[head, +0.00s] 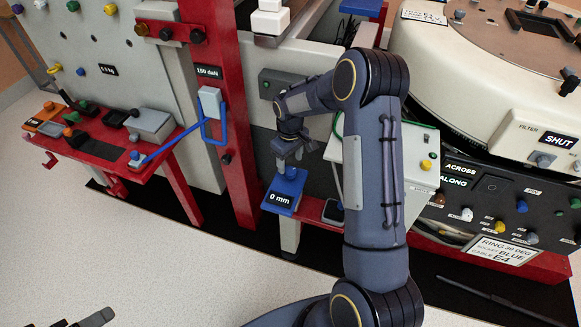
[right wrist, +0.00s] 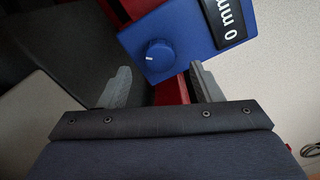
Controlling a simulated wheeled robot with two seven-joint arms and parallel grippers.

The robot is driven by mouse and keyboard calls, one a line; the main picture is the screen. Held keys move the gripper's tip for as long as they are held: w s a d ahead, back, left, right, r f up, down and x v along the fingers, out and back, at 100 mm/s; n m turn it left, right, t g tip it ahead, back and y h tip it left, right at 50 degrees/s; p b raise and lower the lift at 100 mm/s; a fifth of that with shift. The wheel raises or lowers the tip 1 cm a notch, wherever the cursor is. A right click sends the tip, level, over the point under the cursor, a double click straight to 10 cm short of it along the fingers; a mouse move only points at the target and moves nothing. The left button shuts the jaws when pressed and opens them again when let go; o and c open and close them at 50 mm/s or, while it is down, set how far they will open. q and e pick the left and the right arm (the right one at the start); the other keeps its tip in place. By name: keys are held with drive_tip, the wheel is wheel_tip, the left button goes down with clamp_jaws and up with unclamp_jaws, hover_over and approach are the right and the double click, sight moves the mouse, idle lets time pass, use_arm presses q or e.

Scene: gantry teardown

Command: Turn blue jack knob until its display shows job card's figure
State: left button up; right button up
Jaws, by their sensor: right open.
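The blue jack (head: 283,187) stands low beside the red frame, with a display (head: 279,199) that reads 0 mm. Its round blue knob (head: 291,173) is on the jack's upper face. In the right wrist view the knob (right wrist: 160,55) has a small white pointer mark, and the display (right wrist: 228,18) is at the top right. My right gripper (head: 291,153) is open just over the knob. In the right wrist view its fingers (right wrist: 160,78) stand apart either side of the knob, not closed on it. Part of my left gripper (head: 92,318) shows at the bottom left.
A white card (head: 502,250) at the right reads RING 30 DEG, SOCKET BLUE, CABLE E4. A red shelf (head: 140,165) is at left. The pale floor in front is clear.

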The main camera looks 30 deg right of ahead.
sight(290, 170)
drive_tip(key=shift+f, duration=2.2)
drive_tip(key=c, duration=1)
